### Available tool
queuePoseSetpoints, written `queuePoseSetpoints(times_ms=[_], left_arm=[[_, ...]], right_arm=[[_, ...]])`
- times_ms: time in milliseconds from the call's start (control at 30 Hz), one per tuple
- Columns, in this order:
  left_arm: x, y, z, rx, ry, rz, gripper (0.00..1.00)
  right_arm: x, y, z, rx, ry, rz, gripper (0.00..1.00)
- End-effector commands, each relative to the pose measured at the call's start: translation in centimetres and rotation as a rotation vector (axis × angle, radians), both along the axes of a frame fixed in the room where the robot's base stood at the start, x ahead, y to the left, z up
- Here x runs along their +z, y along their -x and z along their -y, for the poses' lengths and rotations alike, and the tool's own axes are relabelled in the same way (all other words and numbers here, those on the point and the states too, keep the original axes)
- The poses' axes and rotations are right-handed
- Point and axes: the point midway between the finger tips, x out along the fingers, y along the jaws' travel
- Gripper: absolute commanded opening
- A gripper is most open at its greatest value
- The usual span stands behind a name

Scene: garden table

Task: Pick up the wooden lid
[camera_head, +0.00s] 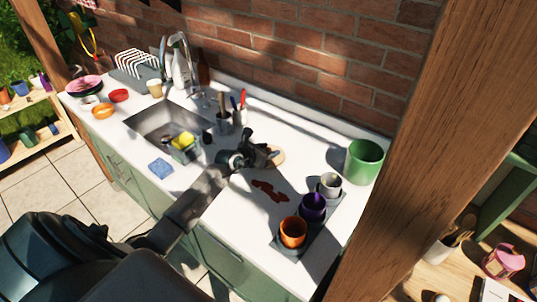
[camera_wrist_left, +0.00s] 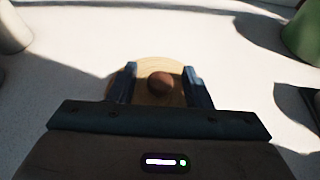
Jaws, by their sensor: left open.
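The wooden lid (camera_wrist_left: 148,72) is a light round disc with a dark brown round knob (camera_wrist_left: 160,84), lying on the white counter in the left wrist view. In the head view the lid (camera_head: 278,156) shows only in part, behind my left gripper (camera_head: 268,155). My left gripper also shows in the left wrist view (camera_wrist_left: 160,88), with its two fingers open on either side of the knob. I see a gap between the fingers and the knob. The exact height of the fingertips over the lid is hard to tell. My right gripper is not in view.
A green pot (camera_head: 364,161) stands right of the lid near the wall. Grey (camera_head: 330,184), purple (camera_head: 312,206) and orange (camera_head: 293,232) cups stand on a dark tray. A utensil holder (camera_head: 224,122) and the sink (camera_head: 160,125) are left. A red-brown spill (camera_head: 270,190) lies in front.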

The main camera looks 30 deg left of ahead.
Motion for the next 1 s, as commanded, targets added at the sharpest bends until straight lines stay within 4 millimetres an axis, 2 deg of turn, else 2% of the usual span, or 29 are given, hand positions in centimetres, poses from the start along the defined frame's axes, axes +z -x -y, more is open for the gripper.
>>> queuePoseSetpoints(times_ms=[300, 500, 533, 833, 1000], left_arm=[[-0.2, -0.4, 0.1, -0.001, 0.000, 0.000, 0.43], [-0.2, -0.4, 0.1, 0.000, 0.000, 0.000, 0.04], [-0.2, -0.4, 0.1, 0.000, 0.000, 0.000, 0.00], [-0.1, -0.4, 0.1, 0.000, 0.000, 0.000, 0.00], [1.0, -0.4, 0.0, -0.001, -0.001, 0.003, 0.00]], right_arm=[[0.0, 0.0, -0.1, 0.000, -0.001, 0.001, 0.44], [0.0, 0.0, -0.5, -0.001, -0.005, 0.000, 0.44], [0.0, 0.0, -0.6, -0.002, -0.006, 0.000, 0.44], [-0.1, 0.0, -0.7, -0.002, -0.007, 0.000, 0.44], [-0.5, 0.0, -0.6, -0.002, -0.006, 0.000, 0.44]])
